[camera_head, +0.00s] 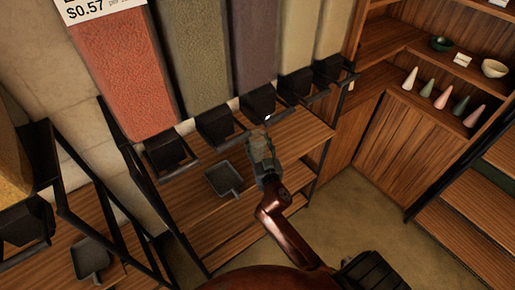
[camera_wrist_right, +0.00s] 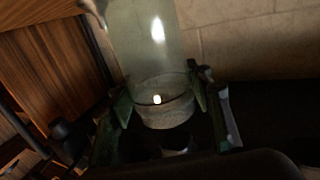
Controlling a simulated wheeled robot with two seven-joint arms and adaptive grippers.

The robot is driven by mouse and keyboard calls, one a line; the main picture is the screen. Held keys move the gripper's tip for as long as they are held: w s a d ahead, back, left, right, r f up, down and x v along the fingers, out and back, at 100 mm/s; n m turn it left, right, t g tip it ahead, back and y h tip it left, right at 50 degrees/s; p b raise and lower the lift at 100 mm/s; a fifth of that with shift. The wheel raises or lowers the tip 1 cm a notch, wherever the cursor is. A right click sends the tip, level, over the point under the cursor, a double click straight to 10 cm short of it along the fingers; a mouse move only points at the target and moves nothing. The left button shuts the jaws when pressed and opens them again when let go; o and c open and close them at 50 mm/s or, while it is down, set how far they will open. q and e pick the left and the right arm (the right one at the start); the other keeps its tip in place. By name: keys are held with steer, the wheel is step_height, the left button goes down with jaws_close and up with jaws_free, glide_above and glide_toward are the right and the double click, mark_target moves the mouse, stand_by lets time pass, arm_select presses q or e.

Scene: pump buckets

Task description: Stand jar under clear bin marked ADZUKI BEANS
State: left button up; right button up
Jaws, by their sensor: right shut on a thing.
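My right gripper (camera_head: 262,150) reaches in from the bottom right over the wooden shelf, in front of the dispenser spouts. In the right wrist view its fingers (camera_wrist_right: 162,102) are shut around a clear glass jar (camera_wrist_right: 150,50), near the jar's rounded end. In the head view the jar is hard to separate from the gripper. Several tall clear bins stand in a row: an orange-red one (camera_head: 122,75), an olive one (camera_head: 192,60), a purple-grey one (camera_head: 252,45) and pale ones. A cut-off sign (camera_head: 95,8) reads $0.57; no ADZUKI BEANS label is readable. My left gripper is out of view.
Black spouts (camera_head: 215,125) hang under the bins. A dark scoop-like tray (camera_head: 224,179) lies on the wooden shelf (camera_head: 200,215), left of my right gripper. Another dark tray (camera_head: 90,257) lies lower left. Shelving (camera_head: 420,130) with bowls and cones stands right; open floor lies between.

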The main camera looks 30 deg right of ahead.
steer(key=shift+w+d+f, duration=0.2)
steer(key=shift+w+f, duration=0.2)
steer(key=shift+f, duration=0.1)
steer(key=f, duration=0.2)
steer(key=f+b, duration=0.1)
steer(key=shift+w+d+f, duration=0.15)
steer(key=shift+w+f, duration=0.05)
steer(key=shift+f, duration=0.15)
steer(key=shift+r, duration=0.1)
steer(key=shift+f+b, duration=0.2)
steer(key=shift+b, duration=0.15)
steer(key=o, duration=1.5)
steer(key=shift+c, duration=0.2)
steer(key=shift+r, duration=0.1)
